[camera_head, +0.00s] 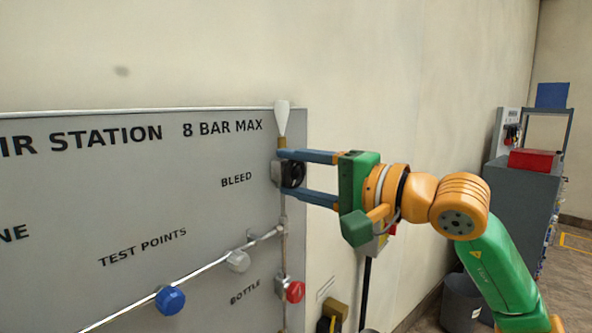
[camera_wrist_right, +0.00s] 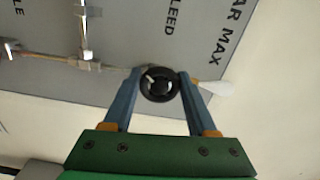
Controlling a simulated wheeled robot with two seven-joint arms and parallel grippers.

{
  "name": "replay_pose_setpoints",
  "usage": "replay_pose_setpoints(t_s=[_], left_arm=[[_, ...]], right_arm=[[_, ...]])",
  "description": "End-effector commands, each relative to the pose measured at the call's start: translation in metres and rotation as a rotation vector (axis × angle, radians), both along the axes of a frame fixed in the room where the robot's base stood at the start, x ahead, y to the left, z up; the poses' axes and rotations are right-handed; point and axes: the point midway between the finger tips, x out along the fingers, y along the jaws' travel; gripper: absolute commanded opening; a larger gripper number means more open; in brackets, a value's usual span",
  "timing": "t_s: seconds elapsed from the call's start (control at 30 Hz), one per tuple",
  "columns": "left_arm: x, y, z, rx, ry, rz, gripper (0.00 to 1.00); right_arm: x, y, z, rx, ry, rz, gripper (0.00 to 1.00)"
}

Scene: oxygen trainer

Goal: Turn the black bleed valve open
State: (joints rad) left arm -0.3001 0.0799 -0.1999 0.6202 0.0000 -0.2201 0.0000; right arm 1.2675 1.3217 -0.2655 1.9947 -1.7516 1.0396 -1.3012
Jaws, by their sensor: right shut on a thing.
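The black bleed valve (camera_head: 292,174) is a round knob on the grey panel's right side, beside the word BLEED. It also shows in the right wrist view (camera_wrist_right: 160,85), with a small white mark on its face. My right gripper (camera_head: 285,172) has one blue finger above the knob and one below it, and is shut on it. In the wrist view the fingers (camera_wrist_right: 158,88) lie on both sides of the knob. How far the valve is turned I cannot tell. My left gripper is not in view.
A white cone-shaped fitting (camera_head: 282,120) stands above the valve. Below are a red knob (camera_head: 295,291), a white knob (camera_head: 238,261) and a blue knob (camera_head: 170,300) on the pipes. A grey cabinet with a red box (camera_head: 533,159) stands at the far right.

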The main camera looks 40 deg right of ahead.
Motion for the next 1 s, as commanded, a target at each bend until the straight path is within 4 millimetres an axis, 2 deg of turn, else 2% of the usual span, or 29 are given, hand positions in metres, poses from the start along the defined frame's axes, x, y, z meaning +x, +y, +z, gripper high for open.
replay_pose_setpoints(t_s=[0.5, 1.0], left_arm=[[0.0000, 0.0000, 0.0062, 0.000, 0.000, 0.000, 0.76], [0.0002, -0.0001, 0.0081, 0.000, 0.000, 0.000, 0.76]], right_arm=[[0.0001, -0.0008, -0.0002, -0.432, -0.139, -0.002, 0.02], [0.0001, -0.0013, -0.0009, -0.641, -0.205, -0.003, 0.02]])
